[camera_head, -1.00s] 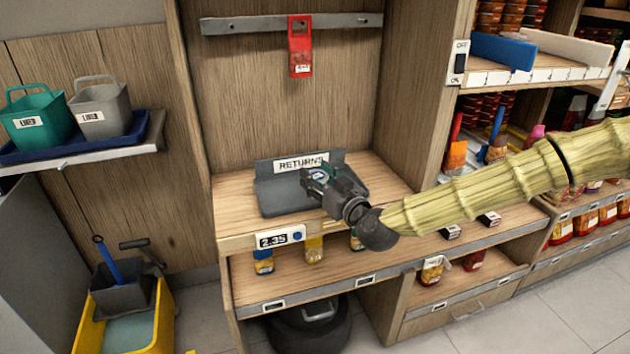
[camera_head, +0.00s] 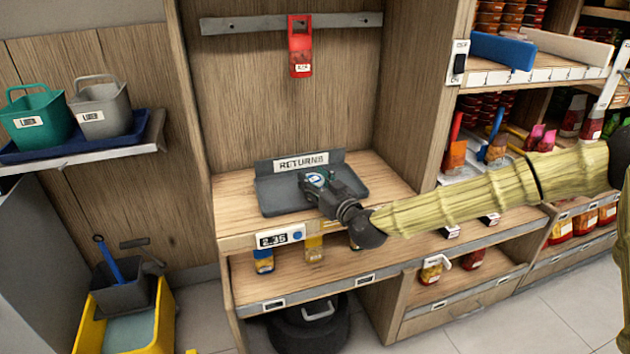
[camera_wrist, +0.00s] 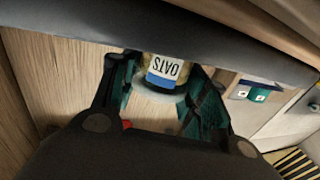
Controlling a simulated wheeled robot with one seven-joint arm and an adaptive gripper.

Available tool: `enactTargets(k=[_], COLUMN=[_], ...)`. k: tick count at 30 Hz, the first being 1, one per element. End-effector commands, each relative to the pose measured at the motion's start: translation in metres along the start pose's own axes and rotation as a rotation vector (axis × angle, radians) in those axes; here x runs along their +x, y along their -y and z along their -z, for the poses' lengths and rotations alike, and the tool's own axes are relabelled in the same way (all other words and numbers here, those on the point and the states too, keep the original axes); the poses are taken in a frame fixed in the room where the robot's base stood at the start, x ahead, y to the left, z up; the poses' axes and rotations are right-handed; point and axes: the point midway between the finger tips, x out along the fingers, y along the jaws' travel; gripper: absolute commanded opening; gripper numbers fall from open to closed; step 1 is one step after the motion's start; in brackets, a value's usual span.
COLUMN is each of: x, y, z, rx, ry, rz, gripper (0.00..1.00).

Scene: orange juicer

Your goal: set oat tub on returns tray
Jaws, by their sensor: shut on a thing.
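The oat tub (camera_wrist: 163,72) has a white OATS label and a blue band, and appears upside down in the wrist view. It is between the two fingers of my gripper (camera_wrist: 160,88), which is shut on it. I cannot tell whether the tub touches the tray floor.
A RETURNS sign (camera_head: 301,162) stands at the tray's back edge. The tray's left and right parts are clear. A price display (camera_head: 280,239) is on the shelf front. A red scoop-like item (camera_head: 301,48) hangs on the rail above.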

Motion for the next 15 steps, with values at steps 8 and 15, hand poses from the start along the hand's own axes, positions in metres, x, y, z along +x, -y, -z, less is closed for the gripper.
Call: enactTargets(k=[8, 15], x=[0.0000, -0.0001], y=[-0.0002, -0.0003], z=[-0.0034, -0.0023], rx=[0.000, 0.000], ry=[0.000, 0.000], rz=[0.000, 0.000], gripper=[0.20, 0.66])
